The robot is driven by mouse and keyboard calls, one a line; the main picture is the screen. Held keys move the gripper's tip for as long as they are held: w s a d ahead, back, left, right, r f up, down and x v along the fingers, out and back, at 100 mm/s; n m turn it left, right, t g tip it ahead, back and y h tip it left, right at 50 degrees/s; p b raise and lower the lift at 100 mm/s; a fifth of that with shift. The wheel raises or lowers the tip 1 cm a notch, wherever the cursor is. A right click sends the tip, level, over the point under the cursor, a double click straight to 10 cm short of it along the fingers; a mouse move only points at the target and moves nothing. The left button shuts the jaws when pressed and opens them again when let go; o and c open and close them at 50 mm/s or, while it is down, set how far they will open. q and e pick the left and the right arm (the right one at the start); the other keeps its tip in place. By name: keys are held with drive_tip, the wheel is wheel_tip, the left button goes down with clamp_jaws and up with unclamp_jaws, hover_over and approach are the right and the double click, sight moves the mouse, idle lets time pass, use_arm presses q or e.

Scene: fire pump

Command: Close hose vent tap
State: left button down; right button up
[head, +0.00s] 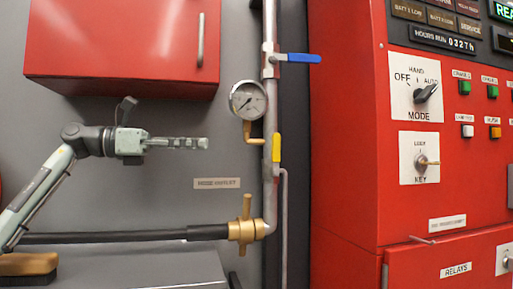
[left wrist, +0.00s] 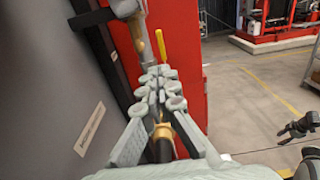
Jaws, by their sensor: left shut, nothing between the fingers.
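My left gripper (head: 205,143) is shut and empty, pointing right in front of the grey wall. It is to the left of the pressure gauge and the vertical pipe (head: 270,185), apart from both in the picture. The pipe carries a small tap with an upright yellow lever (head: 276,148); a thin tube runs down beside it. Lower left is a brass valve (head: 246,230) with an upright handle, joined to a black hose. In the left wrist view the shut fingers (left wrist: 163,85) point toward the yellow lever (left wrist: 161,46). The frames do not label which is the vent tap.
A pressure gauge (head: 248,100) and a blue lever (head: 298,58) are on the pipe. A red cabinet (head: 125,45) hangs above my left arm. A red control panel (head: 345,150) stands at right. A dark jointed part (left wrist: 300,125), perhaps my right gripper, shows over open floor.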

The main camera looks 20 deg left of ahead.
use_arm(q)
drive_tip(key=shift+s, duration=0.15)
use_arm(e)
drive_tip(key=shift+s, duration=0.15)
use_arm(q)
drive_tip(key=shift+d, duration=0.15)
drive_tip(key=p, duration=0.2)
approach(272, 145)
drive_tip(key=x, duration=0.5)
drive_tip(key=shift+d, duration=0.25)
drive_tip(key=shift+w+d, duration=0.45)
drive_tip(key=shift+w, duration=0.1)
use_arm(e)
drive_tip(key=shift+w+a+f, duration=0.1)
drive_tip(key=shift+w+f, duration=0.15)
drive_tip(key=shift+f, duration=1.1)
drive_tip(key=shift+w+a+f, duration=0.1)
drive_tip(key=shift+w+f, duration=0.1)
drive_tip(key=shift+f, duration=1.1)
use_arm(q)
drive_tip(key=shift+a, duration=0.1)
use_arm(e)
drive_tip(key=shift+w+d+r, duration=0.1)
drive_tip(key=shift+d, duration=0.1)
